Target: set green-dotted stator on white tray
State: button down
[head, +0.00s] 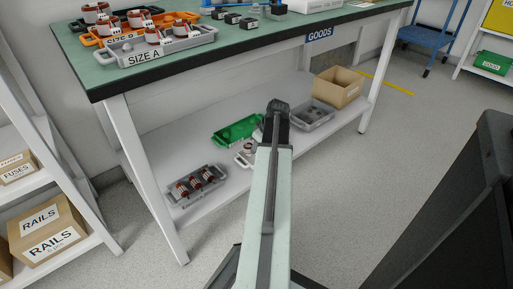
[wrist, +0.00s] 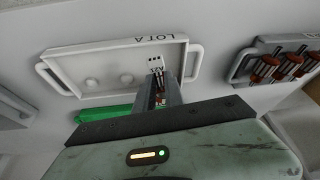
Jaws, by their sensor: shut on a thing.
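The white tray (wrist: 115,49), marked LOT A, lies on the lower shelf. Two round pale bumps show on its floor. In the head view the white tray (head: 240,158) is partly hidden by my arm. My gripper (wrist: 160,98) is over the tray's near edge in the wrist view, shut on a stator (wrist: 156,69). Its white tagged end with dark marks shows; the rest is hidden by the jaws and I see no green dot. I cannot tell whether it touches the tray.
A grey tray with several copper stators (head: 197,184) lies left on the shelf. A green tray (head: 235,132), another grey tray (head: 312,117) and a cardboard box (head: 338,87) lie behind and right. The workbench top (head: 230,52) overhangs the shelf.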

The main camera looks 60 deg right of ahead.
jog(key=shift+f+b, duration=0.55)
jog(key=shift+f, duration=0.1)
jog(key=shift+f, duration=0.25)
jog(key=c, duration=1.6)
grip_release()
jog(key=shift+r+p, duration=2.35)
jog(key=shift+r, duration=0.25)
jog(key=shift+f, duration=0.1)
